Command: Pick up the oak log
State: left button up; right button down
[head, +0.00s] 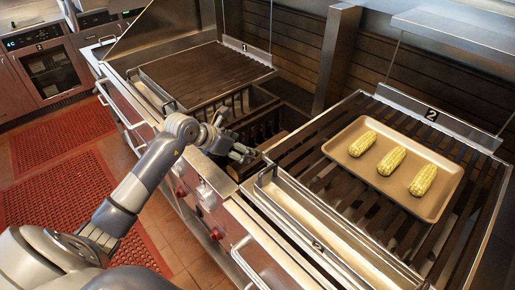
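My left gripper (243,153) reaches over the front edge of the dark open bay (292,112) between the two grill stations. Its fingers are small and seen at an angle, so I cannot tell how far apart they are. No oak log can be made out for certain. A brownish shape (274,142) shows low in the bay just right of the gripper, but it is too dark and small to identify. The arm and gripper hide part of the bay. My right gripper is not in view.
Grill 2 (382,225) on the right bears a tan tray (440,203) with three corn cobs (392,160). Grill 1 (205,72) stands at the back left. Metal front ledges (325,235) edge the bay. Red mats (60,135) lie on the floor.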

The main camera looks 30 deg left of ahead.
pick_arm(q)
jog(key=shift+w+f, duration=0.25)
jog(key=shift+f, duration=0.05)
jog(key=p+x, duration=0.1)
jog(key=x, duration=0.2)
jog(key=shift+w+d+f, duration=0.15)
jog(key=shift+w+d, duration=0.05)
jog(key=shift+d, duration=0.05)
jog(key=shift+w+d+f, duration=0.15)
jog(key=shift+w+f, duration=0.25)
jog(key=shift+f, duration=0.05)
jog(key=shift+w+f+p, duration=0.25)
jog(key=shift+p, duration=0.2)
jog(key=p+x, duration=0.1)
jog(key=x, duration=0.3)
jog(key=shift+s, duration=0.1)
jog(key=shift+f, duration=0.3)
jog(key=shift+c, duration=0.8)
jog(key=c, duration=1.4)
jog(key=shift+w+r, duration=0.1)
jog(key=shift+w, duration=0.15)
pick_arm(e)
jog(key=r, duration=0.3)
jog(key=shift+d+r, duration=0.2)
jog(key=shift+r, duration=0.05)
